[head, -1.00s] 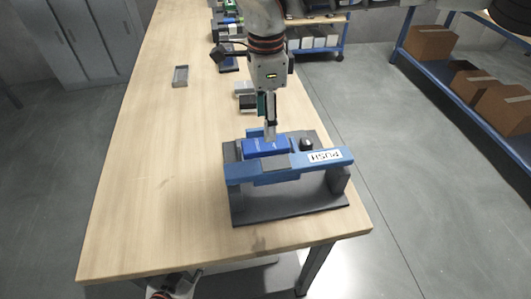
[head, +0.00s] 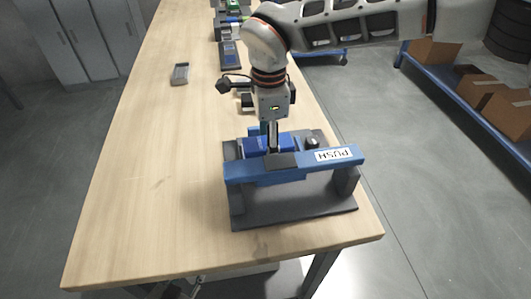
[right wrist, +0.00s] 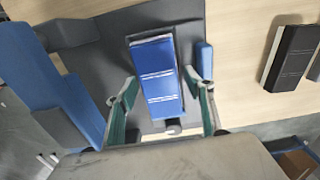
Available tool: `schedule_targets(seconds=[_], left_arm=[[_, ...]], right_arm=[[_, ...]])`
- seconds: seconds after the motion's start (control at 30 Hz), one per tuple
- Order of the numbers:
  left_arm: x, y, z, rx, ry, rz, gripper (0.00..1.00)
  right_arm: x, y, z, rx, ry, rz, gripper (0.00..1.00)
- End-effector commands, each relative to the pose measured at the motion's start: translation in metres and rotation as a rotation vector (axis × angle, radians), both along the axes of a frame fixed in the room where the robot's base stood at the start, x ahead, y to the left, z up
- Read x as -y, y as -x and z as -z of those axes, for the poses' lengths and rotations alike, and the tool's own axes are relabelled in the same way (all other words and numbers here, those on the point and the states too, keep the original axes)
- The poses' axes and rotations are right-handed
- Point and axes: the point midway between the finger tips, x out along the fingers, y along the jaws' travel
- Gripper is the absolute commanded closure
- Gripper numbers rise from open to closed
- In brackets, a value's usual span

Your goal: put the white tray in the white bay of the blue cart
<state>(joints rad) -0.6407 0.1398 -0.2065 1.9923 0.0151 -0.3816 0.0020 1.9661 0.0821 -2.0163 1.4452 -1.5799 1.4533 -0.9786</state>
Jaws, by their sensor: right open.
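My right gripper (head: 272,150) points down over a blue box (head: 255,146) in a dark fixture on the wooden table. In the right wrist view, its open fingers (right wrist: 165,108) stand either side of the blue box (right wrist: 157,75), apart from its sides. I cannot make out a white tray for certain; a small grey tray (head: 180,74) lies on the table further back. A blue-framed cart (head: 325,52) shows in part at the back, behind my right arm; its bays are hidden. My left gripper is not in view.
A blue bar marked PUSH (head: 333,154) crosses the front of the fixture (head: 290,212). Dark and white items (head: 245,92) stand behind it. A blue shelf (head: 455,98) with cardboard boxes is at the right.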

Motion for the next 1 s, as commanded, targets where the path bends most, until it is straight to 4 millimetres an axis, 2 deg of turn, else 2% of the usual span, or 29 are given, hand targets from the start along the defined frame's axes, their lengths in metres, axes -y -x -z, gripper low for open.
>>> schedule_targets(seconds=[0.07, 0.1, 0.17, 0.53, 1.0], left_arm=[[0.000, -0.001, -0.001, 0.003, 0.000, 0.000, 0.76], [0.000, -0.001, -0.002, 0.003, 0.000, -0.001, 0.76], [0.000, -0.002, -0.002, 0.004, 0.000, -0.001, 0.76], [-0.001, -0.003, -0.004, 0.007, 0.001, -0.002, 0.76], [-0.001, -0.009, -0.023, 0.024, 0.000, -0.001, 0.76]], right_arm=[[0.000, 0.000, 0.000, 0.000, 0.000, 0.000, 0.50], [0.000, 0.000, 0.000, 0.000, 0.000, 0.000, 0.60], [0.000, 0.000, 0.000, 0.000, 0.000, 0.000, 0.74], [0.000, 0.000, -0.003, 0.001, 0.000, 0.000, 0.74], [0.000, 0.000, -0.029, 0.003, -0.001, 0.000, 0.74]])
